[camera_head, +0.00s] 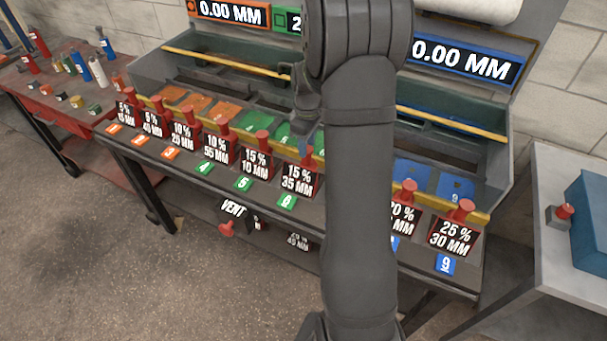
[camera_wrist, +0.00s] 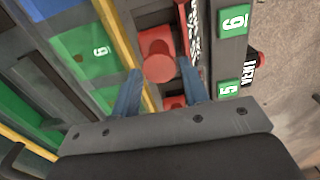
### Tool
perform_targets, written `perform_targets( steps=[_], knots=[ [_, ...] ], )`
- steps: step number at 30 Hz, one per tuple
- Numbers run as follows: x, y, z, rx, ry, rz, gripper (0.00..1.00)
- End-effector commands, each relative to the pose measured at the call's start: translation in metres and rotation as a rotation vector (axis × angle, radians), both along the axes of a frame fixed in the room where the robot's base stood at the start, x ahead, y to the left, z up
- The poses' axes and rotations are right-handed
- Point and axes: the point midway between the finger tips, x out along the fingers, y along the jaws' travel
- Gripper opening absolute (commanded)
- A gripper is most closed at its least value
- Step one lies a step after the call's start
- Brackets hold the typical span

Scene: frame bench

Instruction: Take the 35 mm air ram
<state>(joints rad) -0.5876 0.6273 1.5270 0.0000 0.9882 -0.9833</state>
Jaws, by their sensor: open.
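The 35 mm air ram (camera_head: 307,156) is a red, round-topped piece behind the black sign reading 15 % 35 MM (camera_head: 298,180), above green number 6. My arm partly hides it in the head view. In the wrist view its red round head (camera_wrist: 160,68) shows between and just ahead of my fingertips. My gripper (camera_wrist: 160,88) is open, with one blue finger on each side of the red head. I cannot tell whether either finger touches it. In the head view my gripper (camera_head: 304,137) is just above that place, mostly hidden by my arm.
Other red rams stand along the bench front; a neighbour (camera_wrist: 174,102) sits close below in the wrist view. A yellow rail (camera_head: 230,62) runs along the back trough. A red table (camera_head: 60,100) with coloured bottles is at left, a grey table (camera_head: 570,180) at right.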

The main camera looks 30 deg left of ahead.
Motion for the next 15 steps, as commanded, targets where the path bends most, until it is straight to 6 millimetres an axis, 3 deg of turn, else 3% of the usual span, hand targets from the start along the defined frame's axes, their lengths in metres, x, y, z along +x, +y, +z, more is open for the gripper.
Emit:
perform_targets(
  steps=[10,15],
  knots=[
    [0.001,0.001,-0.043,-0.001,0.001,0.000,0.41],
    [0.001,0.001,-0.053,0.001,-0.001,0.000,0.41]
  ],
)
